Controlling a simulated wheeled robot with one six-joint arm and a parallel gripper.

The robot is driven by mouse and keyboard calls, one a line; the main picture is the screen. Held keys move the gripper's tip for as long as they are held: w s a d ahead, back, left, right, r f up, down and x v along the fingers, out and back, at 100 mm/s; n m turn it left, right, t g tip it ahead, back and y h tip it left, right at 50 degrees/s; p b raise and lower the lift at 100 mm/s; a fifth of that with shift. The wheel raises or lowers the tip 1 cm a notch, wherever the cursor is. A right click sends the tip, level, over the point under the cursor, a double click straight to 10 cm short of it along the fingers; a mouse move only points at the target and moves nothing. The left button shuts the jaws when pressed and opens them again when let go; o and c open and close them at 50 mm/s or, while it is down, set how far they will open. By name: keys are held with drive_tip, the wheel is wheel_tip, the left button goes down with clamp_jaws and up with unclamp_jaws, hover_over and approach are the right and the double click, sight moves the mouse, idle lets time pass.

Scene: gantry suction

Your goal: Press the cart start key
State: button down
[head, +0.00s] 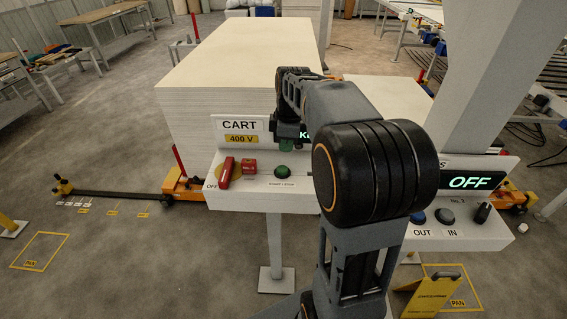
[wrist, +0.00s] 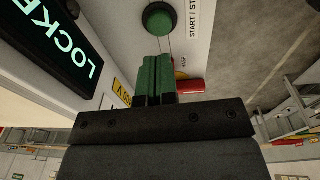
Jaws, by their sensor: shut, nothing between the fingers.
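The cart panel (head: 240,196) carries a "CART 400 V" sign and a round green key (head: 283,172) above a "START / STOP" label. The green key also shows at the top of the wrist view (wrist: 159,18). My gripper (wrist: 154,60) has green fingers, shut together with nothing between them. In the wrist view its fingertips appear just short of the green key, apart from it.
A red handle (head: 225,173) and a red block (head: 249,167) sit left of the key. A lit display (wrist: 62,38) reads "LOCKE", its end cut off.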

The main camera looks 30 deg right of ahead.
sight(284, 170)
drive_tip(key=f, duration=0.7)
drive_tip(key=shift+w+a+f+p, duration=0.2)
drive_tip(key=shift+w+f+p, duration=0.1)
drive_tip(key=shift+p, duration=0.05)
wheel_tip(284, 170, down, 2)
drive_tip(key=shift+f+b, duration=0.2)
drive_tip(key=shift+b, duration=0.8)
drive_tip(key=shift+s, duration=0.25)
wheel_tip(284, 170, up, 15)
drive_tip(key=p, duration=0.2)
drive_tip(key=shift+s+d+p, duration=0.25)
drive_tip(key=shift+d+p, duration=0.05)
drive_tip(key=shift+d, duration=0.05)
idle(0.5)
